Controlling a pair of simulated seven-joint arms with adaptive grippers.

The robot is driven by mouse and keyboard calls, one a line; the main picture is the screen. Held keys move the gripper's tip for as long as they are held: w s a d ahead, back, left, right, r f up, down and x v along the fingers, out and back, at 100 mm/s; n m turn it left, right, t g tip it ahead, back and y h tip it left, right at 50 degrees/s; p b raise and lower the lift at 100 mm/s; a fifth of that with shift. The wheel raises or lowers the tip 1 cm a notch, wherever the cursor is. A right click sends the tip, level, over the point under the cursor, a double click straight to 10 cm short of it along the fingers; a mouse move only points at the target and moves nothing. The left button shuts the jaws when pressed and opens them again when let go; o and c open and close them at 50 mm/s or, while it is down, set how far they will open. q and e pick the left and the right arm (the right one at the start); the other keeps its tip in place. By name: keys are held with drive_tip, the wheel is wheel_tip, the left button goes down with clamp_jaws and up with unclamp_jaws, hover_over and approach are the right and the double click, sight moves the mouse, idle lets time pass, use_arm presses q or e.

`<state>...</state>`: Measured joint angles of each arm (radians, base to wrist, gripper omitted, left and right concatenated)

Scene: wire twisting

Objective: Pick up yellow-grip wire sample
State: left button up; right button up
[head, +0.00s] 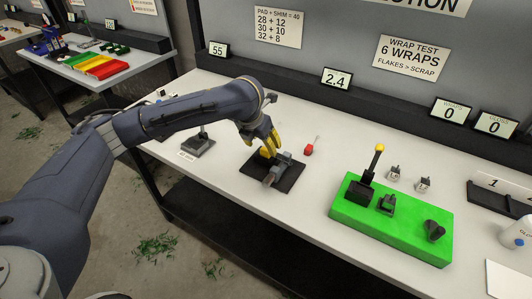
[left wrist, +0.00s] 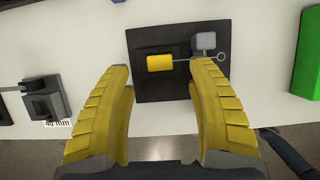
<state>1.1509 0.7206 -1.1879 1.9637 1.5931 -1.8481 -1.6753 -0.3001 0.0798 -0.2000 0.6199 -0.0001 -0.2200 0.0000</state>
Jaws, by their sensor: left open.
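The yellow-grip wire sample (left wrist: 159,62) lies on a black pad (left wrist: 150,90) in the left wrist view. Its yellow cylinder is left of a thin wire that runs right to a small ring. A grey block (left wrist: 205,41) stands on the pad beside the wire. My left gripper (head: 269,146) is open above the pad (head: 290,181) in the head view, its yellow fingers pointing down. In the wrist view the yellow grip shows between the two fingertips, slightly beyond them; I cannot tell the height gap. The right finger overlaps the wire's near side. My right gripper is not in view.
A red-grip piece (head: 309,149) lies right of the pad. A green base (head: 402,231) with a yellow-knobbed lever (head: 371,165) stands farther right. A dark grey fixture (head: 197,146) sits left of the pad. The table between pad and green base is mostly clear.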

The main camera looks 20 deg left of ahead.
sight(266, 149)
use_arm(q)
drive_tip(key=shift+x, duration=2.35)
drive_tip(key=c, duration=1.1)
drive_tip(key=shift+c, duration=0.6)
drive_tip(key=shift+r, duration=0.15)
